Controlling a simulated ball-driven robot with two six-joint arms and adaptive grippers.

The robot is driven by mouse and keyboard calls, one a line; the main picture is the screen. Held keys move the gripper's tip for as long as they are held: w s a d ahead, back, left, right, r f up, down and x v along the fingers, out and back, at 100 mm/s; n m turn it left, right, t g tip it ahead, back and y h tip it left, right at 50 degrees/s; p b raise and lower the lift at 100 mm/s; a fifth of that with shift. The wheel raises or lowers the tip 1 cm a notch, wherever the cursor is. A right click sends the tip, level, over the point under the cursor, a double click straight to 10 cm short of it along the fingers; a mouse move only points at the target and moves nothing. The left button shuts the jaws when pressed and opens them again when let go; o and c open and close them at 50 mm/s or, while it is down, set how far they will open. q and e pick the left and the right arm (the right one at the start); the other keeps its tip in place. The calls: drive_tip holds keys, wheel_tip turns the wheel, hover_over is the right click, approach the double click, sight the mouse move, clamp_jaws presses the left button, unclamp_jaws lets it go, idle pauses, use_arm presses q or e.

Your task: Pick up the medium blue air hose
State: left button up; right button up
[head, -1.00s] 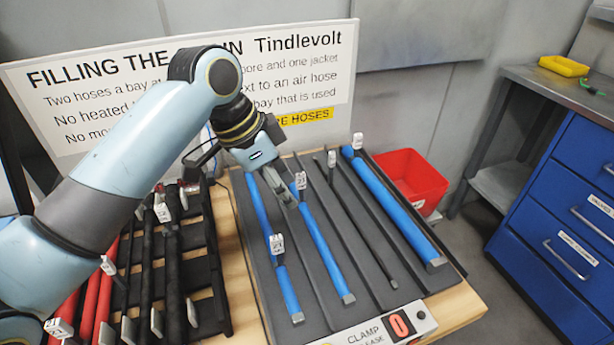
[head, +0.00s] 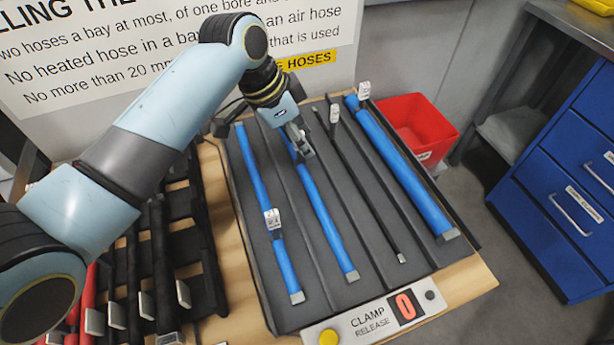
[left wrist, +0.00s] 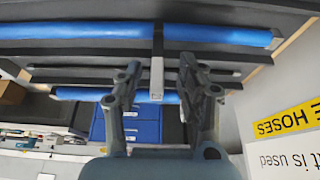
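Three blue hoses lie lengthwise in a dark grooved tray (head: 300,312): a thin left one (head: 284,262), a middle one (head: 322,217) and a thick right one (head: 410,185). My left gripper (head: 303,150) is over the upper part of the middle hose and hides its tag in the head view. In the left wrist view the fingers (left wrist: 160,75) are open, with a pale tag (left wrist: 157,76) on a post between them. A blue hose (left wrist: 60,32) crosses beyond the fingertips. Contact cannot be told. My right gripper is not in view.
A thin black hose (head: 360,178) lies between the middle and thick blue hoses. White tags (head: 272,219) stand up from the hoses. A clamp release panel (head: 375,318) reading 0 is at the front. A black rack (head: 185,235) stands left, a red bin (head: 418,128) right.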

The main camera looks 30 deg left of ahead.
use_arm(q)
drive_tip(key=shift+x, duration=1.55)
drive_tip(key=shift+s+d+r, duration=0.1)
clamp_jaws()
